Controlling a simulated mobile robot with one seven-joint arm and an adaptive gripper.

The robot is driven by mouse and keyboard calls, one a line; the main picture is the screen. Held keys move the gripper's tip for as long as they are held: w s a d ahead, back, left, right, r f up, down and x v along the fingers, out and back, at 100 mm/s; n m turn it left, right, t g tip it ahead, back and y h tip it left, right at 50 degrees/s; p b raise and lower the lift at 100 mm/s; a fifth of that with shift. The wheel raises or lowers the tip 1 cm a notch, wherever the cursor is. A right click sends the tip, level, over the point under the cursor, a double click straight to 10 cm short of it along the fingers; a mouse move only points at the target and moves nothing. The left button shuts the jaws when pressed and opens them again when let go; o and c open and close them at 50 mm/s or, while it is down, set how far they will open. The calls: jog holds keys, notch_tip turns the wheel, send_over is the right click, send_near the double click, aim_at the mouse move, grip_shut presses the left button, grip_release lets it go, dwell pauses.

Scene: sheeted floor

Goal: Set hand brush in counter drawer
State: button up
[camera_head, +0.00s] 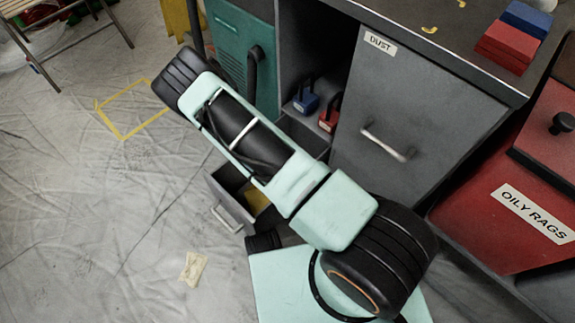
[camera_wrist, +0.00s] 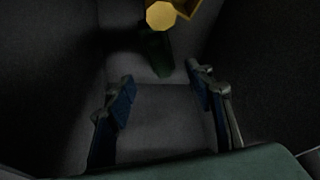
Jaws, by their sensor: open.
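The counter drawer (camera_head: 230,206) is pulled out low at the front of the grey counter, its handle facing left. A yellow thing (camera_head: 257,198) shows inside it, partly hidden by my arm. In the wrist view, my gripper (camera_wrist: 162,96) is open, with nothing between its blue-padded fingers. Below it are dark grey walls and a floor that look like the drawer's inside (camera_wrist: 165,125). A yellow piece (camera_wrist: 160,15) and a dark green piece (camera_wrist: 155,52) lie beyond the fingertips; they may be the hand brush, but I cannot tell. My gripper is hidden in the head view.
A grey door labelled DUST (camera_head: 420,110) and a red bin labelled OILY RAGS (camera_head: 505,200) stand to the right. Blue (camera_head: 306,99) and red (camera_head: 329,119) padlock-like items sit in an open shelf. The sheeted floor at left is mostly clear, with a yellow taped outline (camera_head: 125,136).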

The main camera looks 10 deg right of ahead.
jog(key=shift+p+v, duration=0.4)
jog(key=shift+v, duration=1.4)
